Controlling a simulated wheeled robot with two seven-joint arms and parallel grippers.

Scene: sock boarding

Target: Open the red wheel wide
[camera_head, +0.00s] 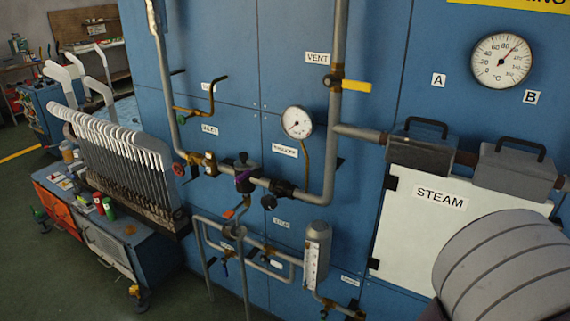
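A small red wheel (178,169) sits at the left end of the horizontal grey pipe on the blue panel, beside a brass fitting (209,164). It is seen nearly edge-on and small, so how far it is turned cannot be told. Neither my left gripper nor my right gripper shows in the head view, and nothing is seen touching the wheel.
A yellow lever (356,87) marks the VENT pipe. A rack of grey boards (125,165) stands left. A large grey ribbed shape (505,268) fills the lower right corner.

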